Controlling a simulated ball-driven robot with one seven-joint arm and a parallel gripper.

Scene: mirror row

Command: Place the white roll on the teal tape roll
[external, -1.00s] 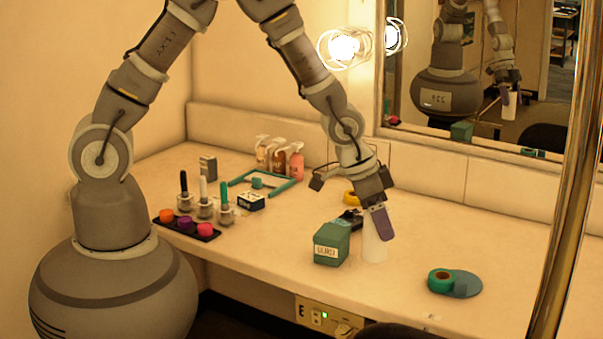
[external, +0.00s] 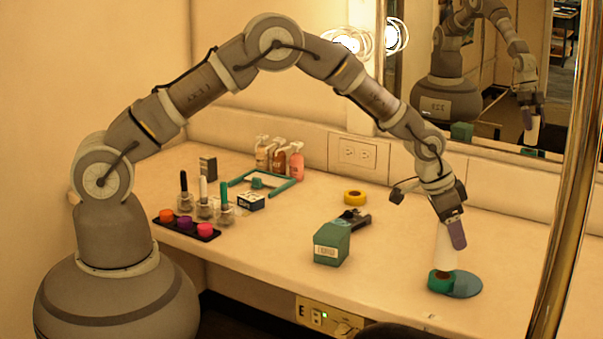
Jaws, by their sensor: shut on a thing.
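The white roll (external: 446,247) is upright in my gripper (external: 449,225), whose fingers are shut on its upper part. Its lower end is right above the teal tape roll (external: 439,281), at about the roll's top. I cannot tell whether the two touch. The white roll hides part of the teal roll's back side.
A green box (external: 332,244) with a black-ended item behind it and a yellow tape roll (external: 354,198) stand mid-counter. Bottles (external: 280,160), polish bottles and a dark tray (external: 187,228) are at left. A mirror (external: 480,100) stands behind. A brass post (external: 568,190) rises at right.

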